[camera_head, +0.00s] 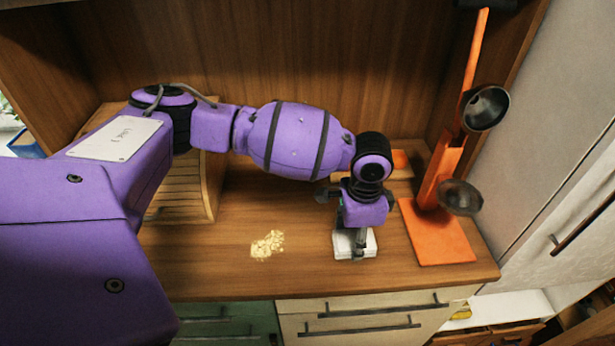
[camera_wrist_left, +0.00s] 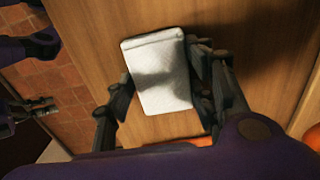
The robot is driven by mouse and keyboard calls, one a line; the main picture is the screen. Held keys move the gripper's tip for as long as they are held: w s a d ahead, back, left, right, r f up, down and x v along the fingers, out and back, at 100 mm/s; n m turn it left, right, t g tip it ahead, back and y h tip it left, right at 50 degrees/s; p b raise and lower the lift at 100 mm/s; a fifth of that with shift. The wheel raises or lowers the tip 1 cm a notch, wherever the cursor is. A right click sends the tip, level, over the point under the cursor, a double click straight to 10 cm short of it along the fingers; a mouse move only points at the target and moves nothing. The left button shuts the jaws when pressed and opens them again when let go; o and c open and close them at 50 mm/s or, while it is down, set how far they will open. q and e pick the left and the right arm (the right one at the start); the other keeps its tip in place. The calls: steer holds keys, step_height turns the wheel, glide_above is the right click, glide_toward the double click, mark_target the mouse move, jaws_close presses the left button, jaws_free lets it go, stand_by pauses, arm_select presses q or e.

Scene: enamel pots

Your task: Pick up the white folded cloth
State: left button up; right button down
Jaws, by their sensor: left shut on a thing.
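The white folded cloth (camera_head: 341,245) is at the counter's front part, below my left gripper (camera_head: 356,240). My left gripper points down and is shut on the cloth. In the left wrist view the cloth (camera_wrist_left: 158,62) is a pale rectangle with a fold line near its far edge. The fingers of the left gripper (camera_wrist_left: 160,100) stand at its two sides, and a shadow falls across it. The gripper hides part of the cloth in the head view. I cannot tell whether the cloth still touches the counter.
An orange stand (camera_head: 438,240) with dark ladles (camera_head: 485,108) is close on the right. Yellowish crumbs (camera_head: 267,245) lie to the left of the cloth. A slatted wooden box (camera_head: 183,195) stands at the back left. The wooden counter (camera_head: 225,275) ends above the drawers.

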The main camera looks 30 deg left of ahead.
mark_target(353, 240)
arm_select(q)
steer(key=shift+r, duration=0.1)
steer(key=shift+c, duration=0.9)
steer(key=shift+w+r, duration=0.1)
steer(key=shift+r, duration=0.2)
steer(key=r, duration=0.3)
steer(key=shift+s+a+r, duration=0.1)
steer(key=shift+s+r, duration=0.15)
steer(key=shift+s, duration=0.05)
steer(key=s+a+r+p, duration=0.1)
steer(key=s+a+r, duration=0.1)
steer(key=s+r, duration=0.2)
steer(key=s+a+r+p, duration=0.1)
steer(key=s+a+r, duration=0.2)
steer(key=s, duration=0.5)
steer(key=shift+s+a+r, duration=0.15)
steer(key=shift+a+r, duration=0.2)
steer(key=shift+r, duration=0.5)
